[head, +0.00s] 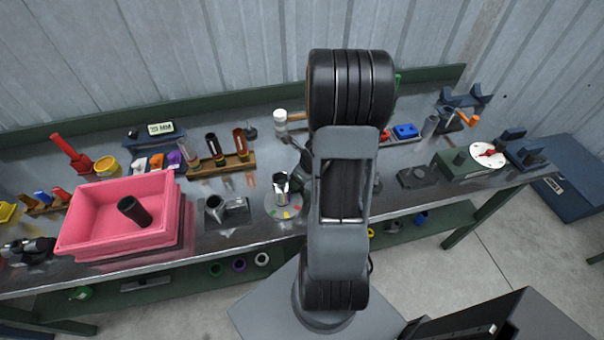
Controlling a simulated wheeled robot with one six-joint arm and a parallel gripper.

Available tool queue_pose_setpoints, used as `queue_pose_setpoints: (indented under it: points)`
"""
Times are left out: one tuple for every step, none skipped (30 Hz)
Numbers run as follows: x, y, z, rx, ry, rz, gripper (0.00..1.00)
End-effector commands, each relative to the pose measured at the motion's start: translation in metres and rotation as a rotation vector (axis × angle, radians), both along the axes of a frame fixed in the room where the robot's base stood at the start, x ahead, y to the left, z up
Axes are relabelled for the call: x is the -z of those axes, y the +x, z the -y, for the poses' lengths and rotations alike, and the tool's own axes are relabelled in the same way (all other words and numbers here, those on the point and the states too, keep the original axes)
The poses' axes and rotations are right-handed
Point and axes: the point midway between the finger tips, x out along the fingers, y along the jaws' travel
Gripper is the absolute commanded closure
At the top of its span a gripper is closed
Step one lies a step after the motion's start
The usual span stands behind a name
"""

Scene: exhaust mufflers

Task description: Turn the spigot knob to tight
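My arm stands in the middle of the head view and hides part of the bench. Dark parts at the arm's left edge look like my gripper (301,168), mostly hidden behind the arm; its fingers cannot be made out. Just left of and below them, a short metal cylinder (281,184) stands upright on a round grey plate (272,208) with small coloured marks on its rim. I cannot tell whether my gripper touches it. No knob is clearly marked as the spigot knob. A white dial with a red pointer (488,155) sits on a green box at right.
A pink tray (80,245) holding a dark tube (134,211) stands at left. A wooden rack (228,165) of tubes is behind. An orange-handled clamp (468,117) and blue blocks (524,150) are at right. A dark block (418,178) lies right of my arm.

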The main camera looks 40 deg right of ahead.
Motion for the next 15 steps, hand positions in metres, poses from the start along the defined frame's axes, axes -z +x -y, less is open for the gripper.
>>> queue_pose_setpoints:
  points:
    - [-0.002,-0.001,0.000,0.000,-0.001,0.001,0.37]
    - [-0.004,-0.001,0.001,0.000,-0.001,0.001,0.37]
    - [-0.008,-0.002,0.001,0.000,0.000,0.002,0.37]
    - [-0.012,-0.003,0.002,0.000,0.000,0.002,0.37]
    - [-0.016,-0.005,0.002,0.000,0.000,0.002,0.37]
    - [-0.023,-0.007,0.003,0.001,-0.001,0.002,0.37]
    - [-0.028,-0.009,0.004,0.001,-0.002,0.003,0.37]
    - [-0.034,-0.011,0.004,0.002,-0.003,0.003,0.37]
    - [-0.042,-0.014,0.006,0.002,-0.002,0.004,0.37]
    - [-0.048,-0.017,0.007,0.002,-0.003,0.004,0.37]
    - [-0.054,-0.019,0.007,0.002,-0.003,0.004,0.37]
    - [-0.062,-0.022,0.008,0.002,-0.003,0.004,0.37]
    - [-0.067,-0.024,0.009,0.002,-0.004,0.005,0.37]
    - [-0.073,-0.027,0.010,0.003,-0.003,0.005,0.37]
    - [-0.080,-0.030,0.011,0.002,-0.004,0.003,0.37]
